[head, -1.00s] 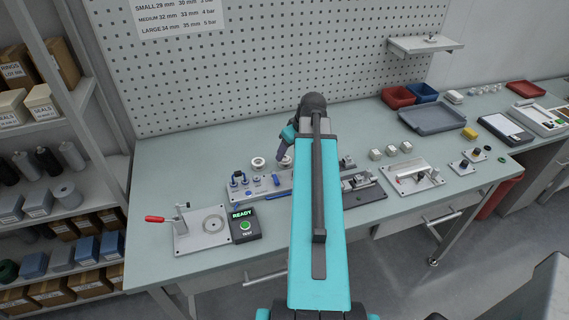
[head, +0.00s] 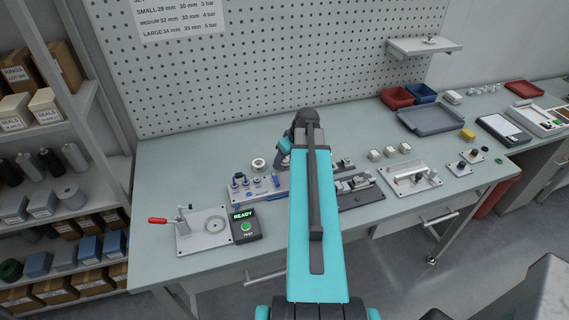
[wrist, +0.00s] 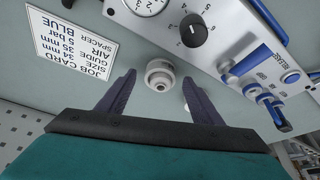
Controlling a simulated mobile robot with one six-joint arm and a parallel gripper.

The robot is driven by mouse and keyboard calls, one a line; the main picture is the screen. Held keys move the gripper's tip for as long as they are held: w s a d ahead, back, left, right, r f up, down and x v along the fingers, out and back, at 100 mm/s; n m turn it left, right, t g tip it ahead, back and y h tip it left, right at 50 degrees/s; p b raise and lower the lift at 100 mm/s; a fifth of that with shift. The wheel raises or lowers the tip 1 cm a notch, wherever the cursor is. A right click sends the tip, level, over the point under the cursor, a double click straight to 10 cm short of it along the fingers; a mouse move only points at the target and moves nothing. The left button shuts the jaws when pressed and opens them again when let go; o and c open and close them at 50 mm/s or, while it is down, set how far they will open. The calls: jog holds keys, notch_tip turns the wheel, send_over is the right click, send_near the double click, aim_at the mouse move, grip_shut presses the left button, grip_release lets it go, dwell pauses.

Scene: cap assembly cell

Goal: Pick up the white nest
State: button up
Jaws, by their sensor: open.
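A white round nest (wrist: 160,73) with a raised ring and a central hole stands on the bench, between and just beyond my fingertips in the wrist view. My gripper (wrist: 160,77) is open, one finger on each side of it, with no contact visible. A second pale round part (wrist: 186,106) is mostly hidden by the right finger. In the head view, one white ring-shaped part (head: 258,164) shows left of my gripper, and my arm hides the bench behind it. I cannot tell which wrist-view part this is.
A grey fixture with a black knob (wrist: 194,30) and blue-handled clamps (wrist: 272,108) lies close by in the wrist view. A job card (wrist: 75,45) lies to the left. A clamp plate with a red handle (head: 158,220) and a READY box (head: 245,225) stand at the front left.

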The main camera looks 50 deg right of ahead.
jog(key=shift+c, duration=0.3)
jog(key=c, duration=1.1)
jog(key=shift+r, duration=0.1)
jog(key=shift+r+b, duration=1.5)
jog(key=shift+r, duration=3.4)
jog(key=shift+w, duration=0.1)
